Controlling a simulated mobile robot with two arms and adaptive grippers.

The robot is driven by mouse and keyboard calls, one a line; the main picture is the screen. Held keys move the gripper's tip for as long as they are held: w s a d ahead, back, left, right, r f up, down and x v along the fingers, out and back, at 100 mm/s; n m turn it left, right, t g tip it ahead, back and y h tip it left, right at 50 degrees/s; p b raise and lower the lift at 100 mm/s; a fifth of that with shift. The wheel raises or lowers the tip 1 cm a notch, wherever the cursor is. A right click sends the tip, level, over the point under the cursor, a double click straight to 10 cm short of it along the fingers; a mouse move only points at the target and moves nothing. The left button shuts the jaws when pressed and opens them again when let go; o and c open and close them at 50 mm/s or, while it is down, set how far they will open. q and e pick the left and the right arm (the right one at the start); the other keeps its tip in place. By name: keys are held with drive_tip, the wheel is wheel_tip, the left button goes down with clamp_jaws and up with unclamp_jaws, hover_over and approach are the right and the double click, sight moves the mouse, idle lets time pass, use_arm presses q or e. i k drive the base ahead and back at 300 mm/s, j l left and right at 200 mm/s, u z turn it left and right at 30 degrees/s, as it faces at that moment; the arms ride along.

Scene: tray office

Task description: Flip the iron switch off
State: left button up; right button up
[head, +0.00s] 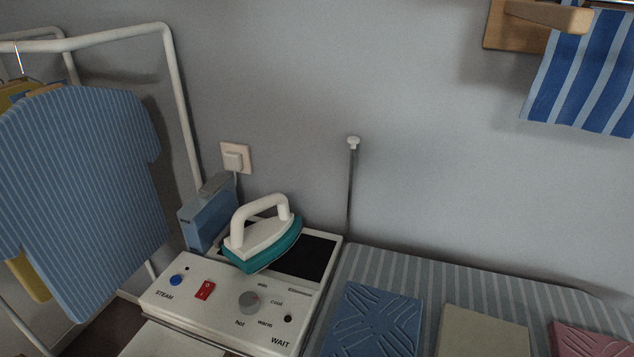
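The iron station's switch (204,290) is a small red rocker on the white control panel (187,312), between a blue STEAM button (176,280) and a grey temperature dial (249,302). The rocker is too small to tell which side is pressed. A teal and white iron (262,238) rests on the station behind the panel, beside a dark pad (312,260). A small round indicator (288,318) above the word WAIT looks dark. Neither of my grippers is in view.
A blue water tank (207,219) stands behind the iron, below a wall plug (233,157). A striped shirt (80,185) hangs on a white rack at left. A striped ironing board (440,279) with folded cloths (374,322) lies at right. A thin pole (351,190) rises behind.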

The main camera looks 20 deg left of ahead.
sight(203, 293)
drive_tip(key=u, duration=1.3)
drive_tip(key=j+z, duration=0.15)
drive_tip(key=k+j, duration=0.05)
